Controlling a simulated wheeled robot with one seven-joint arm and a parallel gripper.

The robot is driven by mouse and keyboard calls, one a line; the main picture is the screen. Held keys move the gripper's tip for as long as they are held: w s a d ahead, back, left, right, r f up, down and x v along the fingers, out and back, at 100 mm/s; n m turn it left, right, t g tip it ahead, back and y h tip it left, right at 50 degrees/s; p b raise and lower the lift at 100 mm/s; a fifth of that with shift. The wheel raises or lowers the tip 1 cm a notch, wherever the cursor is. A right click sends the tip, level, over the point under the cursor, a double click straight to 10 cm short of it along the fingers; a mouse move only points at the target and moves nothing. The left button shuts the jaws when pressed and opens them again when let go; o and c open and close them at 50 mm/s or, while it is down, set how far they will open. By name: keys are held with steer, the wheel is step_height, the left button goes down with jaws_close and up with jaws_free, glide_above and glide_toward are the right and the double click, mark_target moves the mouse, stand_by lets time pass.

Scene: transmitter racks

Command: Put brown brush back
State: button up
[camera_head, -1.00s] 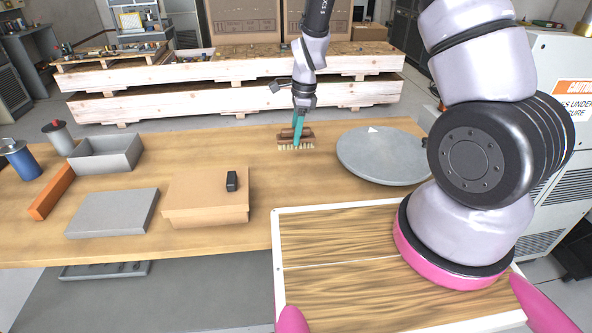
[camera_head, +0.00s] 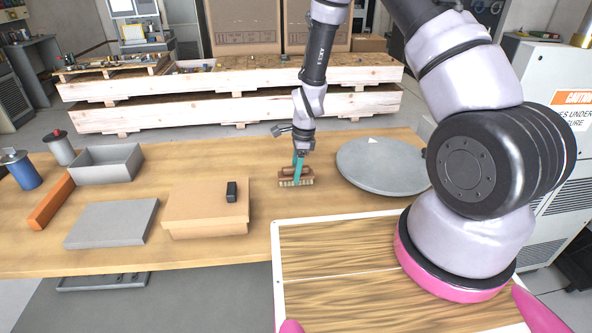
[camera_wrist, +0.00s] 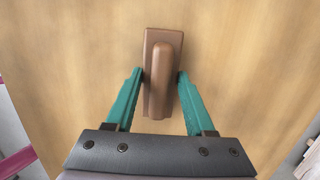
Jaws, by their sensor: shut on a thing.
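The brown brush (camera_head: 290,175) has a brown wooden back and pale bristles that point down. It is between the cardboard box and the round grey disc, over the middle of the wooden table (camera_head: 340,139). My gripper (camera_head: 299,176) is shut on the brush from above, with its teal fingers on either side of the handle. In the wrist view the brush (camera_wrist: 162,60) lies lengthwise between the two teal fingertips (camera_wrist: 160,77). The bristles are hidden there. I cannot tell whether they touch the table or hang just above it.
A round grey disc (camera_head: 382,163) lies right of the brush. A cardboard box (camera_head: 205,208) with a small black object (camera_head: 231,191) on top stands left. Further left are a grey slab (camera_head: 112,223), an open grey box (camera_head: 105,165), an orange bar (camera_head: 51,202) and two cans.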

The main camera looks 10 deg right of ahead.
steer(key=shift+f, duration=0.15)
steer(key=o, duration=1.3)
steer(key=s+d+r+n+t, duration=0.1)
steer(key=s+d+r+n, duration=0.15)
steer(key=r, duration=0.95)
steer(key=s+d+r+n+t+y, duration=0.15)
steer(key=d+r, duration=0.25)
steer(key=r, duration=0.7)
steer(key=s+d+r+n+t+h, duration=0.1)
steer(key=d+r+n, duration=0.15)
steer(key=r, duration=0.95)
steer(key=s+d+r+n+t, duration=0.2)
steer(key=s+d+r+n, duration=0.1)
steer(key=s+r, duration=0.3)
steer(key=s+d+r+n+t, duration=0.1)
steer(key=s+d+r+n, duration=0.3)
steer(key=s, duration=0.5)
steer(key=shift+s+d+r+t, duration=0.15)
steer(key=shift+s+r+t, duration=0.15)
steer(key=shift+r, duration=1)
